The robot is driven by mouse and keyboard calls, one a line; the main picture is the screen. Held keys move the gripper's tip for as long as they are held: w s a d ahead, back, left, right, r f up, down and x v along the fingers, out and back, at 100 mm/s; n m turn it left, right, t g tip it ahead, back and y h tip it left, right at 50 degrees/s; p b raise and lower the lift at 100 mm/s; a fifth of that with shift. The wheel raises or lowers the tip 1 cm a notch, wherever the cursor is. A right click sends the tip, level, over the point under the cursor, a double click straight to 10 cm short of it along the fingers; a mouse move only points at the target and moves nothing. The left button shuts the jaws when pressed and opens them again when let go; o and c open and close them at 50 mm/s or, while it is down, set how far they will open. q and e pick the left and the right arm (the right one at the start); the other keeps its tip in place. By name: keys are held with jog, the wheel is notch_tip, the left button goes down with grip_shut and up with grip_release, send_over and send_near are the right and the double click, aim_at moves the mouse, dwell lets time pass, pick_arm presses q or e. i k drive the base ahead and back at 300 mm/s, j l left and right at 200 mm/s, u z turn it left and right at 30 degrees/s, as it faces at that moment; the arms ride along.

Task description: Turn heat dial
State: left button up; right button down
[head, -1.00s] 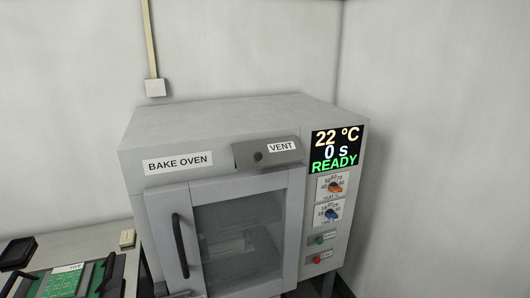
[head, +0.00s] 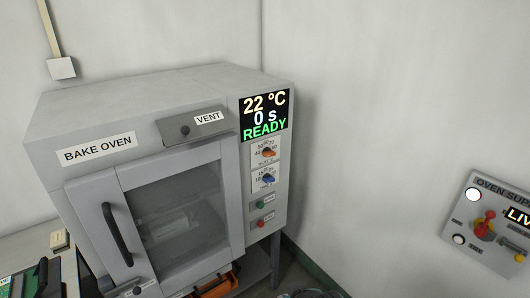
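The heat dial (head: 268,153) is an orange knob on a white scale plate, on the right side of the oven front, just below the display. A blue dial (head: 268,178) sits under it. The bake oven (head: 95,110) is a grey box with its glass door closed. Its display (head: 265,115) reads 22 °C, 0 s, READY. Neither gripper can be made out in the head view. A dark shape at the bottom edge is too cut off to tell.
A green button (head: 260,223) and a red button (head: 260,206) area sit below the dials. A vent flap (head: 193,125) is on the oven's upper front. A wall panel labelled OVEN SUPP (head: 480,235) with a red-handled switch is at the right. A device (head: 45,280) stands lower left.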

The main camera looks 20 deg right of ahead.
aim_at(267, 151)
jog(key=z, duration=0.4)
jog(key=i+z, duration=0.15)
jog(key=z, duration=0.6)
jog(key=i+z, duration=0.15)
jog(key=z, duration=0.25)
jog(key=i+j+z, duration=0.1)
jog(key=i, duration=0.2)
